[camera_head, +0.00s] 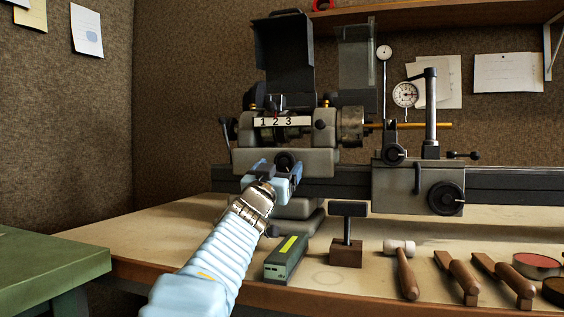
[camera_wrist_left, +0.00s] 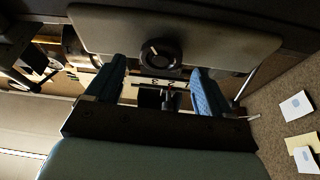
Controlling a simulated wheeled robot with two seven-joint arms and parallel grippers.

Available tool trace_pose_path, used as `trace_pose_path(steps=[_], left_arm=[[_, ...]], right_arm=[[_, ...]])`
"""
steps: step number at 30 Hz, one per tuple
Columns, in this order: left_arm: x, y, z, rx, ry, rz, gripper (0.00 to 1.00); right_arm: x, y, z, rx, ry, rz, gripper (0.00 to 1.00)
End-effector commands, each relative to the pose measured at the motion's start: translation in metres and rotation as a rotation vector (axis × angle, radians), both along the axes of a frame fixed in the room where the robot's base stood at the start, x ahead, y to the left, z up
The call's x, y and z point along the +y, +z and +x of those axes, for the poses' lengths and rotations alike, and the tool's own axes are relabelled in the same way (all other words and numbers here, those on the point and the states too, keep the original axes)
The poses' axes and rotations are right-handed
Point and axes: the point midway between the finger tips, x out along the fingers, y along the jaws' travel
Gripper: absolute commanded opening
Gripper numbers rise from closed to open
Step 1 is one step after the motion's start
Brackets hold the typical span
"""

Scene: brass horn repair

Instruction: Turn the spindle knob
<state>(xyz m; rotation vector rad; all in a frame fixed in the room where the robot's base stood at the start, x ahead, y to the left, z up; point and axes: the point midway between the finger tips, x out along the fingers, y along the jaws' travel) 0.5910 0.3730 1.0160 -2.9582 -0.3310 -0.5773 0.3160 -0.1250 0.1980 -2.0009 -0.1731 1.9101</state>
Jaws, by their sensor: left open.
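The lathe headstock (camera_head: 262,163) is a grey block with a 1 2 3 strip (camera_head: 278,121) on it. A round black knob (camera_head: 286,160) sits on its front, seen just past my left gripper. In the left wrist view the round black knob (camera_wrist_left: 161,56) has a pale mark and sits on a grey panel (camera_wrist_left: 215,35). My left gripper (camera_head: 281,180) is open and empty, its blue fingers facing the headstock. The wrist view shows the fingers (camera_wrist_left: 161,78) apart, with the knob centred beyond their gap. I cannot tell the exact distance. My right gripper is not in view.
The lathe bed (camera_head: 515,186) runs right, carrying a tailstock (camera_head: 400,185). A green table (camera_head: 45,262) is at left.

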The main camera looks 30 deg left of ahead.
Motion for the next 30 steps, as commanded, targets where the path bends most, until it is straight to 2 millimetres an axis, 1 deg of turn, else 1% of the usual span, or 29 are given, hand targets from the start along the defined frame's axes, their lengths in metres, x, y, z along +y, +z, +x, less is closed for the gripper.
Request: trace_pose_path(steps=[1, 3, 9, 19, 20, 30], left_arm=[[0.003, 0.004, 0.005, 0.002, 0.005, 0.002, 0.82], [0.004, 0.008, 0.011, 0.0, 0.004, 0.003, 0.82], [0.005, 0.01, 0.022, 0.0, 0.001, 0.001, 0.82], [0.005, 0.01, 0.025, 0.0, 0.001, 0.0, 0.82], [0.006, 0.01, 0.025, 0.0, 0.001, 0.0, 0.79], [0.006, 0.01, 0.024, 0.0, 0.001, -0.001, 0.27]], right_arm=[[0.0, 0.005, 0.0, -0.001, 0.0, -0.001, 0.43], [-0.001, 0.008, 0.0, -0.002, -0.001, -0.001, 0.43], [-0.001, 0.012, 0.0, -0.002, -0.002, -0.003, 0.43], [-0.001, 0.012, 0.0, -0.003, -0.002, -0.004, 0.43], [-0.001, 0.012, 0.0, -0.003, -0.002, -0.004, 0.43], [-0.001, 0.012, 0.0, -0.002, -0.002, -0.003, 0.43]])
